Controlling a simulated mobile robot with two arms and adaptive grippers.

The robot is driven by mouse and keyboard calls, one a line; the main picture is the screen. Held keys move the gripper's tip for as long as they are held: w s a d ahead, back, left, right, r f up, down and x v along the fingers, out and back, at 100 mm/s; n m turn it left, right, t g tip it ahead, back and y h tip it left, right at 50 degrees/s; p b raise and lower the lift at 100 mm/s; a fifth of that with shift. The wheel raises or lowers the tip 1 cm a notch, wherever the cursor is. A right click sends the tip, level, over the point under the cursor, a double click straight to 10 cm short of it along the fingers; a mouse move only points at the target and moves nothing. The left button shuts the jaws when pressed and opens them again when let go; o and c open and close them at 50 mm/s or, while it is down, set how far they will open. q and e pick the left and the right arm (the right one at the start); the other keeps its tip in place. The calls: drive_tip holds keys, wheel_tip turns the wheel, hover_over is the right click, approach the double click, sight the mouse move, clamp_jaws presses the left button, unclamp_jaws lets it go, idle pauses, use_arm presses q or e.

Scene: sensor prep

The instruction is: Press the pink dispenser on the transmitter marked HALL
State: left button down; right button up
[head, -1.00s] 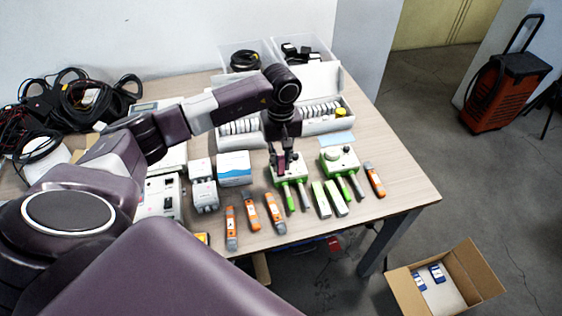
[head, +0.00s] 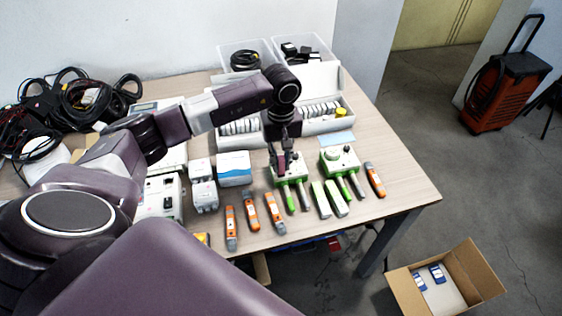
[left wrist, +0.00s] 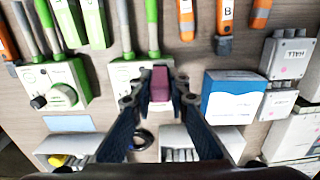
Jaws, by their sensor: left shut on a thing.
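My left gripper (head: 285,168) hangs over the white-and-green meter (head: 299,172) in the middle of the table. In the left wrist view its fingertips (left wrist: 160,98) are shut on a small dark pink block, the pink dispenser (left wrist: 160,82). The meter shows partly behind the block there; I cannot tell whether they touch. The grey transmitter marked HALL (left wrist: 285,58) is at the right of the wrist view, its label upside down; in the head view it is the nearer grey box (head: 205,196). A second grey transmitter (head: 201,169) stands behind it. My right gripper is not in view.
A white-and-blue box (head: 234,168) stands between the transmitters and my gripper. A second meter (head: 339,158), green blocks (head: 337,198) and orange tools (head: 231,228) are nearby. A long white case (head: 345,122) lies behind.

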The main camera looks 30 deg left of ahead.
use_arm(q)
drive_tip(key=shift+f, duration=0.1)
idle(0.5)
drive_tip(key=shift+r+p, duration=2.1)
drive_tip(key=shift+r, duration=1.95)
